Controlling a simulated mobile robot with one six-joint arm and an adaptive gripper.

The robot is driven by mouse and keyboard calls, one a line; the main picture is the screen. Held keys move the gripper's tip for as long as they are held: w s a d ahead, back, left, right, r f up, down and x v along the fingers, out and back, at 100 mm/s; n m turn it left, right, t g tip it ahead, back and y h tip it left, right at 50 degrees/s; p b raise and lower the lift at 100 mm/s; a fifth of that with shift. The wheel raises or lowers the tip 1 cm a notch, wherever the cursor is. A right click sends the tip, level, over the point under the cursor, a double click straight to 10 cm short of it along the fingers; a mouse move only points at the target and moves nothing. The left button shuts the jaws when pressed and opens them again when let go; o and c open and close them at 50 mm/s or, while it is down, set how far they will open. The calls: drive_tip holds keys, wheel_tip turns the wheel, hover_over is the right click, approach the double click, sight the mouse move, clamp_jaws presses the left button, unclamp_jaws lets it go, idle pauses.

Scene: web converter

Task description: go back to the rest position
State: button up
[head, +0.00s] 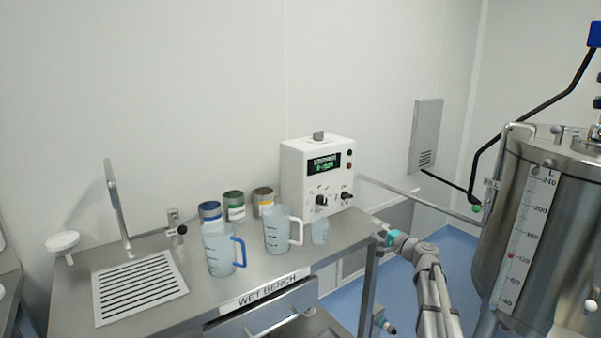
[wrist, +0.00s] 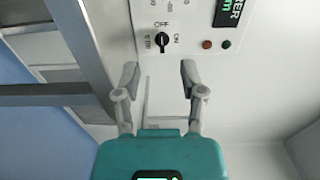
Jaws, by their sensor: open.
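My gripper (head: 377,228) is at the right end of the wet bench, to the right of the white control box (head: 291,178). In the wrist view my gripper (wrist: 160,78) has its two fingers spread apart with nothing between them. Beyond the fingertips, that view shows the box's white front (wrist: 205,22) with a black OFF/ON knob (wrist: 162,40), a red and a green button, and part of a lit display. The fingers look apart from the knob. My arm extends down and to the right from the gripper in the head view.
A large steel tank (head: 545,220) stands at right. A thin pipe (head: 420,198) runs from near the box towards it.

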drive_tip(key=s+a+f+n+g+h, duration=0.25)
drive_tip(key=s+a+f+g, duration=0.2)
drive_tip(key=s, duration=0.45)
drive_tip(key=s+a+f+n+g+h, duration=0.1)
drive_tip(key=s+a+f+n+g, duration=0.25)
drive_tip(key=s+f, duration=0.35)
drive_tip(key=s+a+f+n+g+h, duration=0.25)
drive_tip(key=s+f+g, duration=0.2)
drive_tip(key=s, duration=0.55)
drive_tip(key=s+d+f+n+g+h, duration=0.1)
drive_tip(key=s+h, duration=0.1)
drive_tip(key=s, duration=0.3)
drive_tip(key=s+d+f+n+g+h, duration=0.1)
drive_tip(key=s+d+f+h, duration=0.1)
drive_tip(key=s, duration=0.2)
wheel_tip(320, 180, up, 13)
drive_tip(key=p, duration=1.2)
drive_tip(key=shift+s+h+p, duration=0.25)
drive_tip(key=shift+h+p, duration=0.05)
drive_tip(key=shift+o, duration=0.3)
drive_tip(key=shift+a, duration=0.1)
